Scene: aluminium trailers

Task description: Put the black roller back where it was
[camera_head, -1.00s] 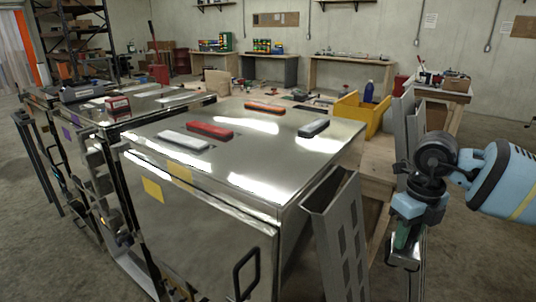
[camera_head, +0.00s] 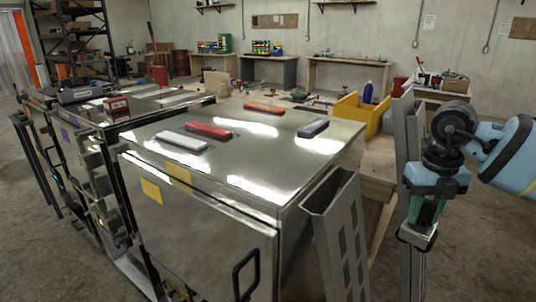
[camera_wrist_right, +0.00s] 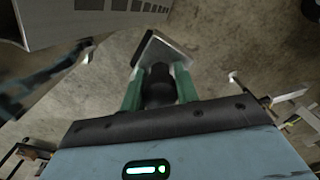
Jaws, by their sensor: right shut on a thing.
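My right gripper (camera_head: 421,214) points down at the right of the head view, beside an upright grey metal ramp or rail. In the right wrist view its green fingers (camera_wrist_right: 158,84) are shut on a black roller (camera_wrist_right: 158,88), held in the air above the floor. A pale metal plate with a dark edge (camera_wrist_right: 160,50) shows just beyond the roller at the fingertips. In the head view the roller is mostly hidden by the gripper. My left gripper is not in view.
A shiny metal trailer box (camera_head: 225,180) fills the middle, with red (camera_head: 209,131), white (camera_head: 180,141), orange (camera_head: 264,108) and dark grey (camera_head: 313,128) bars on top. Grey perforated ramps (camera_head: 338,235) stand close left of the gripper. A yellow bin (camera_head: 360,113) sits behind. Floor at right is open.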

